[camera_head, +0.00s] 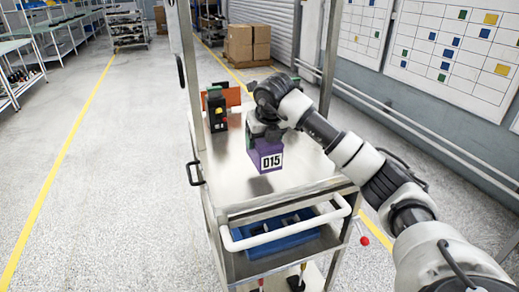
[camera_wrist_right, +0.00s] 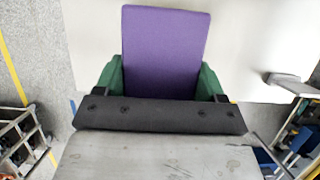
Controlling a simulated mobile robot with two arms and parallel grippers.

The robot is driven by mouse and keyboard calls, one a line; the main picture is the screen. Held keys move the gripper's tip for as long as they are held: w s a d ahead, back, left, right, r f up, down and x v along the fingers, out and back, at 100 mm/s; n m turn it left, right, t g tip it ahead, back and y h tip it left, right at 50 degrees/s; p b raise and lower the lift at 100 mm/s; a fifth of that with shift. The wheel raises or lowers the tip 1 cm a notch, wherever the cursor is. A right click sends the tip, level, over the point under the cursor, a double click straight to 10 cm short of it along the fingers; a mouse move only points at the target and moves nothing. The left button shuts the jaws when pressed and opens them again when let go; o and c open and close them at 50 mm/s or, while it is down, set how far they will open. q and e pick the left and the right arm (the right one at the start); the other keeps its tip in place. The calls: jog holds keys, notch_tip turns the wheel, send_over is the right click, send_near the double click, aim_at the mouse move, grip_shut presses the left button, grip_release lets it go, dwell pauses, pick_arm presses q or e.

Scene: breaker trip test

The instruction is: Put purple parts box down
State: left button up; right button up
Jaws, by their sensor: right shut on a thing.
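The purple parts box (camera_head: 262,150) carries a white label reading D15. My right gripper (camera_head: 264,128) is shut on it from above, over the metal top of the cart (camera_head: 225,182). A dark patch like a shadow or reflection lies on the cart top just below the box, apart from its lower edge, so the box seems to hang a little above the surface. In the right wrist view, the purple box (camera_wrist_right: 166,45) sits between the green fingers of my right gripper (camera_wrist_right: 162,80). My left gripper is not in view.
A black device with a yellow and a red part (camera_head: 217,110) and an orange panel (camera_head: 233,96) stand at the cart's far end. The near cart top is bare. A blue tray (camera_head: 285,240) sits on the shelf below, behind a white handle (camera_head: 285,226).

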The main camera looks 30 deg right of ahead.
jog(key=shift+w+a+f, duration=0.4)
jog(key=shift+a, duration=0.1)
notch_tip(320, 180, down, 3)
jog(key=shift+f+p, duration=0.15)
jog(key=shift+p, duration=0.45)
jog(key=shift+f, duration=0.3)
jog(key=shift+f, duration=0.15)
jog(key=o, duration=1.1)
